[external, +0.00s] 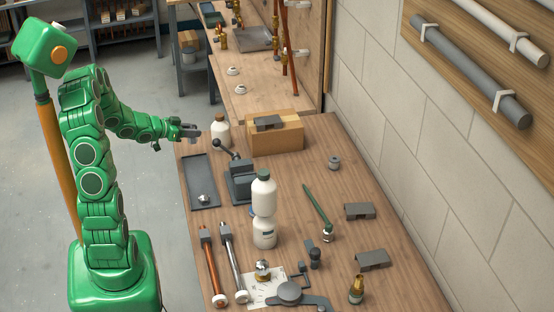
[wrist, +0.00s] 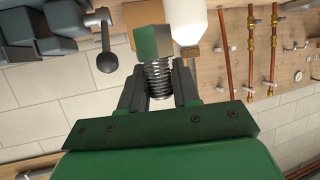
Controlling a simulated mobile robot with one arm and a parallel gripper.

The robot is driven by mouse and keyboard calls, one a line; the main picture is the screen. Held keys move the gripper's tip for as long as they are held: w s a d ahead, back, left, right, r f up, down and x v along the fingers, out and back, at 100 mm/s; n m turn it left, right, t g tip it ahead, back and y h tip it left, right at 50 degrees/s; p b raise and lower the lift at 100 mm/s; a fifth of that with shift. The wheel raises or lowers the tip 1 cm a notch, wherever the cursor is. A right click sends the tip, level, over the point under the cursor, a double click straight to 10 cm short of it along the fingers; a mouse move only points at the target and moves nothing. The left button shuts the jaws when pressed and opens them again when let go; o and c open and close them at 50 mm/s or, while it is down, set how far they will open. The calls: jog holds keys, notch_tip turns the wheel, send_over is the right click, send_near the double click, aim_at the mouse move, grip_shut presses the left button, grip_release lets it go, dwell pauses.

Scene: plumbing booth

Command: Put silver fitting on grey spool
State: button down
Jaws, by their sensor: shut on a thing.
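My gripper (wrist: 158,88) is shut on a silver fitting (wrist: 157,75) with a threaded shank and a shiny hex head (wrist: 150,42). The shank lies between the two dark fingers. In the external view my gripper (external: 188,133) is in the air over the far left edge of the bench, left of a white bottle; the held fitting is too small there to make out clearly. The grey spool (external: 334,162) stands upright on the bench to the right, beyond the cardboard box, well apart from my gripper.
A white bottle (external: 220,131), a vise (external: 240,180) with a ball-ended handle and a cardboard box (external: 277,138) stand near my gripper. A dark tray (external: 202,178) holds a small silver part (external: 204,199). Bare wood surrounds the spool.

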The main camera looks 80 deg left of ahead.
notch_tip(320, 180, up, 12)
jog(key=w+d+m+h, duration=0.2)
jog(key=w+d, duration=0.2)
jog(key=w, duration=0.7)
jog(key=w+d+m+h, duration=0.1)
jog(key=w+d+h, duration=0.15)
jog(key=w, duration=0.75)
jog(key=w+d+m+h, duration=0.2)
jog(key=w+d+m, duration=0.1)
jog(key=w+d, duration=1.2)
send_over(334, 158)
jog(key=s, duration=0.1)
jog(key=f, duration=1.3)
jog(key=shift+d, duration=0.35)
jog(key=shift+w+a+f+h, duration=0.25)
jog(key=shift+w+f, duration=0.25)
jog(key=shift+f, duration=1.8)
jog(key=shift+f, duration=0.15)
